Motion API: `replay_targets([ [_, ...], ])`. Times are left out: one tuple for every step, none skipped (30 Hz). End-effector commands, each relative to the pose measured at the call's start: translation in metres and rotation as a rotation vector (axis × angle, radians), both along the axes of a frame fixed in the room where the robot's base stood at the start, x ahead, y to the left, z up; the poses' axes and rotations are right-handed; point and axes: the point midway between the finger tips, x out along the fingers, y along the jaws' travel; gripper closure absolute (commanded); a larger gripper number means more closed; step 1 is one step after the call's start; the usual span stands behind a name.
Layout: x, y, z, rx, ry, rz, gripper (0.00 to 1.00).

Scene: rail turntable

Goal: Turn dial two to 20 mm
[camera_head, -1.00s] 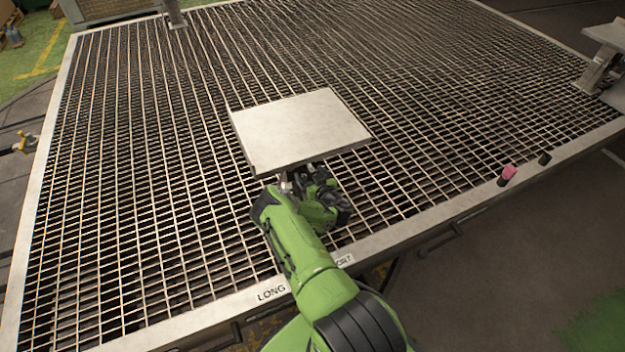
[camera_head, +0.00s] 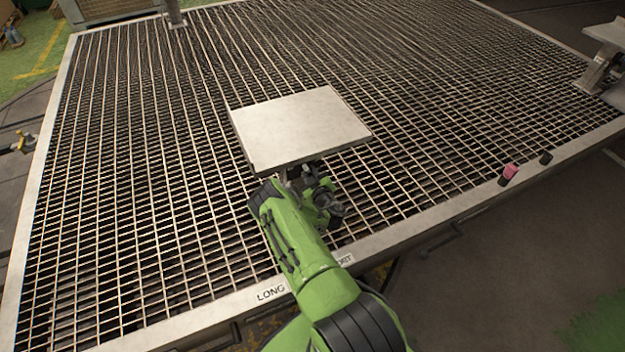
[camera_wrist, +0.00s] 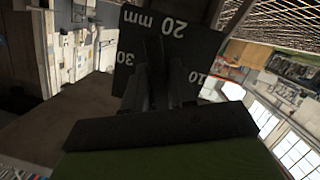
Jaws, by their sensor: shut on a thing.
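Dial two's dark face (camera_wrist: 205,45) shows in the wrist view, with white marks upside down: "20 mm" at the top, "30" at left and "10" at right. My gripper (camera_wrist: 163,78) is shut with its two dark fingers on the dial's knob in front of this face. The knob is mostly hidden by the fingers and too dark to tell which mark it points to. In the head view, my gripper is below the near edge of a pale square plate (camera_head: 298,128), which hides the dial.
The plate stands above a wide metal grating (camera_head: 130,190) with a pale frame. "LONG" and a partly covered label are on the front frame. A pink-and-black knob (camera_head: 509,172) and a black knob (camera_head: 545,158) are at the right front edge. Another raised plate (camera_head: 608,35) is at far right.

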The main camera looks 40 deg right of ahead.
Motion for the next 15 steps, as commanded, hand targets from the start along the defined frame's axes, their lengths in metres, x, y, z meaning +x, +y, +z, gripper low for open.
replay_targets([
  [-0.0004,-0.0002,-0.0004,-0.094,0.026,-0.005,1.0],
  [-0.0004,-0.0003,-0.0001,-0.161,0.046,-0.006,1.0],
  [-0.0004,-0.0004,-0.0003,-0.253,0.072,-0.006,1.0],
  [-0.0007,-0.0003,-0.0007,-0.322,0.093,-0.005,1.0],
  [-0.0006,-0.0003,-0.0008,-0.39,0.113,-0.005,1.0],
  [-0.001,-0.0003,-0.0012,-0.477,0.141,-0.006,1.0],
  [-0.0009,0.0,-0.0018,-0.544,0.16,-0.004,1.0],
  [-0.0011,-0.0003,-0.0016,-0.611,0.179,-0.004,1.0],
  [-0.0013,0.0001,-0.0022,-0.703,0.208,-0.004,1.0],
  [-0.0011,0.0006,-0.0025,-0.776,0.229,-0.002,1.0],
  [-0.0014,0.0006,-0.0029,-0.855,0.253,-0.002,1.0],
  [-0.0011,0.0012,-0.0032,-0.967,0.284,0.001,1.0],
  [-0.0011,0.0017,-0.0034,-1.052,0.309,0.001,1.0],
  [-0.001,0.0017,-0.0033,-1.122,0.33,0.003,1.0],
  [-0.0009,0.0012,-0.0025,-1.192,0.35,0.002,1.0],
])
